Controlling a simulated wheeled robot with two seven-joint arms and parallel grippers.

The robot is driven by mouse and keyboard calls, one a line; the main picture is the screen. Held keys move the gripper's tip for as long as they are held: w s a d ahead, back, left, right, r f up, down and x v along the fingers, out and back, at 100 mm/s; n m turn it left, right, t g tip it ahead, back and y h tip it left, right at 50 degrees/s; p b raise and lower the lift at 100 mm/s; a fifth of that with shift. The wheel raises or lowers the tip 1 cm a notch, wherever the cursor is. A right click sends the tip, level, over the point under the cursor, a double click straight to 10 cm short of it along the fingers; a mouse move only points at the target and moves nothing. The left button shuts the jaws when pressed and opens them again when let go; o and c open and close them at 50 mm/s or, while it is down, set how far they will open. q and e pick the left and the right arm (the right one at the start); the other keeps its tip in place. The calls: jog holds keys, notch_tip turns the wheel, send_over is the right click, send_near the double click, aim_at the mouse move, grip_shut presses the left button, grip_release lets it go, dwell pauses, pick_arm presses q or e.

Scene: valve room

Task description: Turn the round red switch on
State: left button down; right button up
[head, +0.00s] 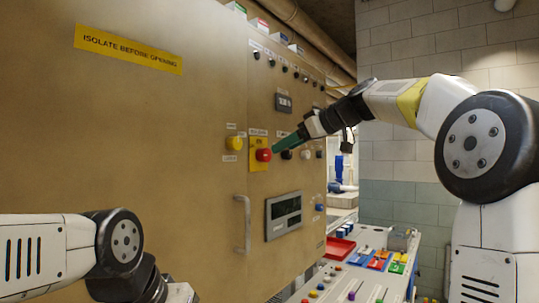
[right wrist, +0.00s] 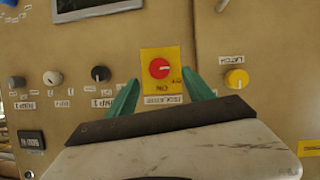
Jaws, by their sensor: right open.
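The round red switch (head: 263,155) sits on a yellow plate on the tan cabinet front. In the right wrist view, which is upside down, the red switch (right wrist: 159,68) shows a white mark on its face and "NO"-like lettering by it. My right gripper (head: 277,146) reaches in from the right, its green fingers close to the switch. In the wrist view the right gripper (right wrist: 163,92) is open and empty, its two fingers apart on either side of the yellow plate; contact cannot be told. My left arm shows at lower left, with its fingers out of frame.
A yellow knob (head: 233,143) sits left of the switch and a black knob (head: 286,155) right of it. A metal handle (head: 246,224) and a grey display (head: 284,215) are below. A console with red trays (head: 339,248) and coloured buttons stands at lower right.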

aim_at(268, 154)
jog(key=x, duration=0.7)
jog(key=shift+w+a+r, duration=0.15)
jog(key=shift+w+a, duration=0.1)
jog(key=shift+w, duration=0.1)
grip_shut()
